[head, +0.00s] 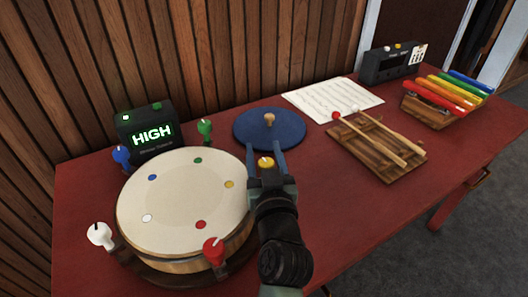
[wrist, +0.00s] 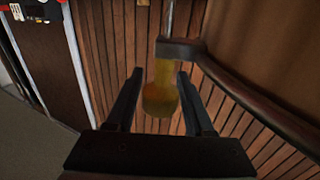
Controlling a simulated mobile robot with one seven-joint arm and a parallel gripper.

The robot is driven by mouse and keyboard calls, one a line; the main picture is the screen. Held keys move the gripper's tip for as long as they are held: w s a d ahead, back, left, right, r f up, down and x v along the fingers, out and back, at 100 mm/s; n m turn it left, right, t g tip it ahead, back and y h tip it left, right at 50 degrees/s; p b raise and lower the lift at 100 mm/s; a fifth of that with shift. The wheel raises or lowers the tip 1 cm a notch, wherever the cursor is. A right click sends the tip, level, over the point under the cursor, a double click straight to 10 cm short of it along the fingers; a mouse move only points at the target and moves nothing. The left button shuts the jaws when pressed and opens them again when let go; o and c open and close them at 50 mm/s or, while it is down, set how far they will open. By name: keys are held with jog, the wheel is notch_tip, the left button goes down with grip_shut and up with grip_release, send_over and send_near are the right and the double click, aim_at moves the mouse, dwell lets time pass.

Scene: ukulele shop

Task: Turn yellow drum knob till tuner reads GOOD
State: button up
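The tuner (head: 146,132) is a dark box at the back left, and its green screen reads HIGH. The drum (head: 180,207) has a pale round head with coloured dots and knobs round its rim. The yellow knob (head: 266,162) is at the drum's right side, between the blue fingers of my gripper (head: 265,158). In the wrist view the yellow knob (wrist: 160,95) sits between the two fingers of my gripper (wrist: 157,82), with gaps on both sides. My gripper is open around the knob.
Red (head: 214,252), white (head: 101,236), blue (head: 121,156) and green (head: 205,130) knobs ring the drum. A blue disc (head: 285,131) with a wooden peg lies behind my gripper. Mallets on a wooden board (head: 379,160), a paper sheet (head: 330,99) and a xylophone (head: 445,96) are to the right.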

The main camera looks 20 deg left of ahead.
grip_shut()
jog(key=shift+f+b, duration=0.15)
jog(key=shift+b, duration=0.65)
jog(key=shift+s+a+n+g+y+b, duration=0.2)
jog(key=shift+n+g+y+b, duration=0.8)
jog(key=shift+b, duration=0.8)
jog(key=shift+s+a+n+g+y+b, duration=0.15)
jog(key=shift+n+g+y+b, duration=0.9)
jog(key=shift+b, duration=0.75)
jog(key=shift+s+a+n+g+y+b, duration=0.2)
jog(key=shift+n+g+y+b, duration=0.8)
jog(key=shift+b, duration=0.8)
jog(key=shift+g+y, duration=0.25)
jog(key=shift+o, duration=1.7)
grip_release()
